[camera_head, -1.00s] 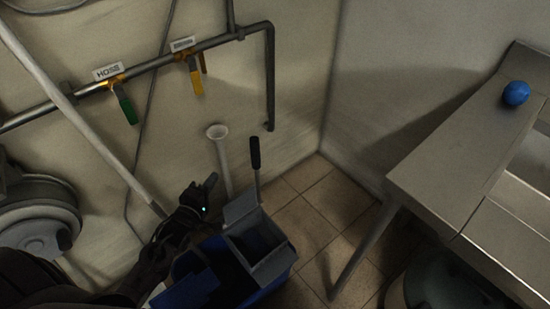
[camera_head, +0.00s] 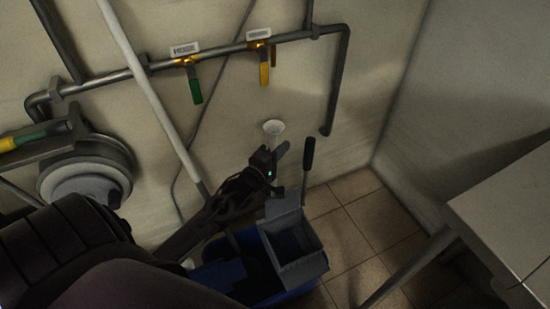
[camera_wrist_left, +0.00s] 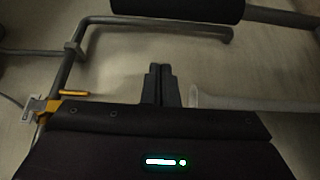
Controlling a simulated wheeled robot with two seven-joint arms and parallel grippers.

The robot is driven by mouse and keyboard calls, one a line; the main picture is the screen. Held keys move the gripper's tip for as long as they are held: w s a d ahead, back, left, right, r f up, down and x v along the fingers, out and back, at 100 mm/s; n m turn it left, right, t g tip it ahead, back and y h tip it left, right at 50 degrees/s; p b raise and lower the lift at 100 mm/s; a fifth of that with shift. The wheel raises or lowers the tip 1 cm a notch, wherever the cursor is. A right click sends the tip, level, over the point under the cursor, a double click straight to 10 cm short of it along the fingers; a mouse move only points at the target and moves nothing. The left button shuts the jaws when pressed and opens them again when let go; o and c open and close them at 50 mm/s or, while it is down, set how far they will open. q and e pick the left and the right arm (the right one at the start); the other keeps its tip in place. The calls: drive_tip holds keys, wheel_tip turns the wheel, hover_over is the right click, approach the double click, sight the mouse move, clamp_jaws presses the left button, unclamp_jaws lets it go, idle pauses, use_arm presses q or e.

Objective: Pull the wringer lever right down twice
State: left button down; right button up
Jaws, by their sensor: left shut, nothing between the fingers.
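The wringer lever (camera_head: 305,178) stands nearly upright, a thin metal rod with a black grip (camera_head: 308,153) on top. It rises beside the grey wringer (camera_head: 297,265) on the blue mop bucket (camera_head: 298,291). The black grip also appears large at the top of the left wrist view (camera_wrist_left: 185,5), beyond the fingertips. My left gripper (camera_head: 282,150) is shut and empty, just left of the grip in the head view and apart from it. Its closed fingers (camera_wrist_left: 158,84) show in the wrist view. My right gripper is not in view.
A white funnel-topped pipe (camera_head: 273,127) stands behind my left gripper. Wall pipes carry a green valve handle (camera_head: 195,90) and a yellow one (camera_head: 264,73). A pale pole (camera_head: 150,95) leans at left. A metal table (camera_head: 505,215) is at right, with tiled floor between.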

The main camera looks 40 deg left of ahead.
use_arm(q)
drive_tip(key=shift+w+d, duration=0.35)
drive_tip(key=shift+d, duration=0.3)
drive_tip(key=shift+w+d, duration=0.4)
drive_tip(key=shift+d, duration=0.25)
drive_tip(key=shift+w+d, duration=0.35)
drive_tip(key=shift+d, duration=0.3)
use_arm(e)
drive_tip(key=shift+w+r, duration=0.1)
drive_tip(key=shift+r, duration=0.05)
use_arm(q)
drive_tip(key=shift+f, duration=0.1)
